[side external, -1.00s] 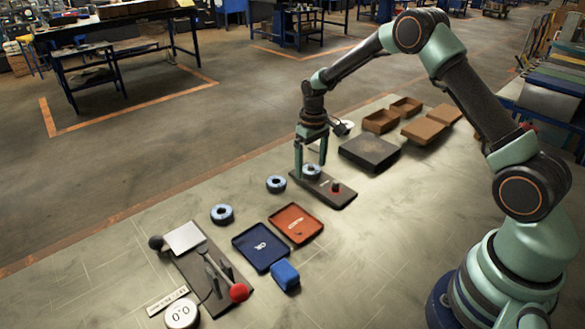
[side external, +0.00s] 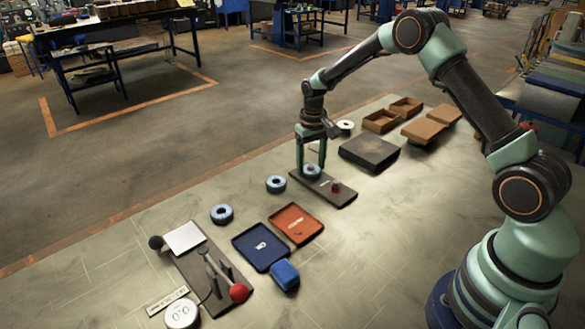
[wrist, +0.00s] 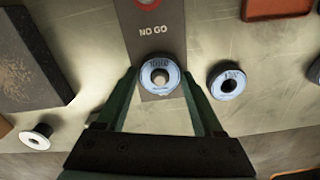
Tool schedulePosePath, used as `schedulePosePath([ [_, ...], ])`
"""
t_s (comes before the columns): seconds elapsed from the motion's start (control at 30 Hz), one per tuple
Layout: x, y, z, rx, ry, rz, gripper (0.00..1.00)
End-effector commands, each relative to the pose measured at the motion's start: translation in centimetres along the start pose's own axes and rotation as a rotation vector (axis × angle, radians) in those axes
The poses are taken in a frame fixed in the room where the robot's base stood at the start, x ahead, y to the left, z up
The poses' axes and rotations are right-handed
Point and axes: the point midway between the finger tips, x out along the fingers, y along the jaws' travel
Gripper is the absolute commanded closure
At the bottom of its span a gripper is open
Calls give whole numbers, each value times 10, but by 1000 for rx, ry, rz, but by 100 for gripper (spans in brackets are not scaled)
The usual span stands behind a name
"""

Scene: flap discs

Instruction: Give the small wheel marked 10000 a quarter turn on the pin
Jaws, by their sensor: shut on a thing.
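The small wheel (side external: 312,171) is a blue-faced ring sitting on the far left end of a grey gauge plate (side external: 335,198). In the wrist view the wheel (wrist: 160,63) sits around a pale pin (wrist: 160,77), beside the words NO GO on the plate (wrist: 150,12). Its print is too blurred to read surely as 10000. My gripper (side external: 311,168) points straight down over the plate, one finger on each side of the wheel. In the wrist view the gripper's fingertips (wrist: 159,78) flank the wheel's rim, and they are shut on it.
Two similar wheels (side external: 276,184) (side external: 221,214) lie to the left on the bench. A dark block (side external: 369,153), brown boxes (side external: 381,121) and a white spool (side external: 346,125) stand behind right. Red (side external: 318,232) and blue (side external: 236,241) trays and a lever fixture (side external: 188,268) are nearer.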

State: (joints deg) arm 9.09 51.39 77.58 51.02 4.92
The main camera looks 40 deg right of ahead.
Motion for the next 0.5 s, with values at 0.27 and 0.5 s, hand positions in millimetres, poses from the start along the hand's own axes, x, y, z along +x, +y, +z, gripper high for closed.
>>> schedulePosePath([
  [0.27, 0, 0, 0, 352, 0, 0, 78],
  [0.5, 1, 0, 0, 651, -1, 0, 78],
])
